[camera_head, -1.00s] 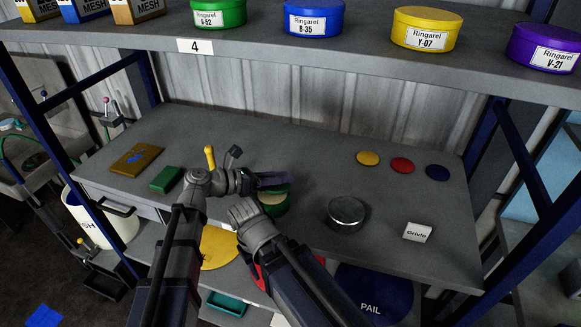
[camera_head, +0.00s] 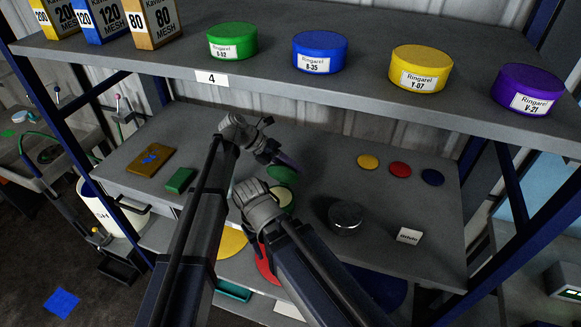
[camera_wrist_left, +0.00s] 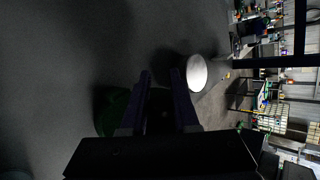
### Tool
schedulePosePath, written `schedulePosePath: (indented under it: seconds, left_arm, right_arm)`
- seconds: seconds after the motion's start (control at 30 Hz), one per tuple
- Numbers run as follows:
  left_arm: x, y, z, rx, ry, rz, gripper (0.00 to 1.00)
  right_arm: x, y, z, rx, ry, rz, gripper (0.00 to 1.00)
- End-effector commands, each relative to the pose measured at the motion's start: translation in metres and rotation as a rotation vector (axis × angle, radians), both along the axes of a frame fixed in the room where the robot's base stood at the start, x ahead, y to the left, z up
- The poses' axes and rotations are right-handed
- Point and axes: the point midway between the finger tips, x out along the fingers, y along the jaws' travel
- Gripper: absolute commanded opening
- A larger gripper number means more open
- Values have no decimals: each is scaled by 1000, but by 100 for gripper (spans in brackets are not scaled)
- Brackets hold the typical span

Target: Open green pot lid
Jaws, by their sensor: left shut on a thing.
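The green lid (camera_head: 283,174) is tilted and apart from the green pot. My left gripper (camera_head: 286,161) is shut on it, with its dark fingers just above the visible part. The green pot (camera_head: 290,207) stands open on the shelf, its pale inside showing in the head view. My right arm's wrist covers the left part of the pot, and its fingers are hidden there. In the left wrist view the left gripper (camera_wrist_left: 162,85) shows its two fingers, with a dark green round thing beside them; I cannot tell if it is the lid.
A metal tin (camera_head: 346,217) and a white label block (camera_head: 409,236) stand right of the pot. Yellow, red and blue discs (camera_head: 400,170) lie behind. A green block (camera_head: 180,180) lies left. The upper shelf (camera_head: 290,85) overhangs with several closed pots.

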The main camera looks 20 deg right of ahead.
Motion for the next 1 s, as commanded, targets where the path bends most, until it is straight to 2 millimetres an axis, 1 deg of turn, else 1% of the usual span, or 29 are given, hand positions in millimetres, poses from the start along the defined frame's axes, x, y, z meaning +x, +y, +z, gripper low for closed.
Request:
schedulePosePath:
  seconds: [0.03, 0.4, 0.9, 0.93, 1.0]
  left_arm:
    - [5, -2, -1, 18, 19, -1, 0]
    - [8, -6, -3, 89, 120, -2, 0]
    - [8, -6, -3, 97, 132, -1, 0]
    - [8, -6, -3, 97, 132, -1, 30]
    - [8, -6, -3, 96, 132, -1, 38]
  right_arm:
    - [0, 0, 1, 0, 0, -1, 50]
    - [0, 0, 3, 0, 0, -3, 50]
    - [0, 0, 3, 0, 0, -3, 50]
    - [0, 0, 3, 0, 0, -3, 50]
    - [0, 0, 3, 0, 0, -3, 50]
